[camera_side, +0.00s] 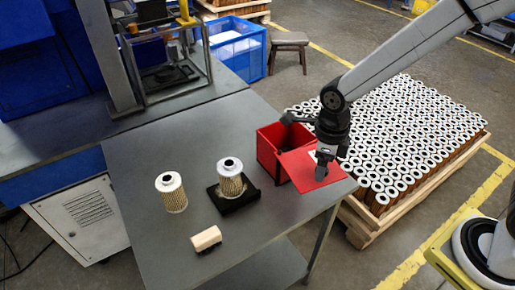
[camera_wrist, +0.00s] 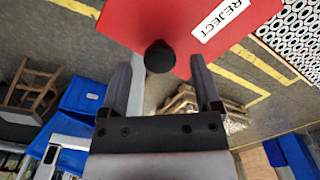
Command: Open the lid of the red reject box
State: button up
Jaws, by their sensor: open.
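The red reject box (camera_side: 267,155) stands near the table's right edge, with part of its dark inside visible. Its red lid (camera_side: 297,170) slants out to the right of the opening, away from it. In the wrist view the lid (camera_wrist: 150,18) fills the top, with a white REJECT label (camera_wrist: 222,20) and a black round knob (camera_wrist: 160,57) near its edge. My gripper (camera_side: 321,174) is over the lid's outer part in the side view. In the wrist view my gripper (camera_wrist: 166,80) is open, with the knob between its fingertips and gaps on both sides. Contact with the lid cannot be told.
Two filter cartridges stand on the table, one bare (camera_side: 171,196) and one on a black block (camera_side: 236,199). A small cream-topped block (camera_side: 206,238) lies in front. A pallet of many cartridges (camera_side: 405,135) is beyond the table's right edge.

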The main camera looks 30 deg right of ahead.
jog(key=shift+r, duration=3.35)
jog(key=d+n, duration=0.1)
jog(key=n, duration=0.2)
jog(key=s+d+f+n, duration=0.1)
jog(key=n, duration=0.3)
jog(key=d+f+n+t, duration=0.1)
jog(key=d+n, duration=0.1)
jog(key=n, duration=0.2)
jog(key=shift+s, duration=0.35)
jog(key=n, duration=0.1)
jog(key=d+n, duration=0.1)
jog(key=n, duration=0.1)
jog(key=shift+s+d+f+n, duration=0.15)
jog(key=shift+s+f+n, duration=0.15)
jog(key=shift+n, duration=0.1)
jog(key=s+d+n, duration=0.1)
jog(key=n, duration=0.3)
jog(key=s+d+f+n+t, duration=0.1)
jog(key=n, duration=0.4)
jog(key=s+d+f+n, duration=0.1)
jog(key=d+n, duration=0.1)
jog(key=n, duration=0.3)
jog(key=shift+t, duration=0.3)
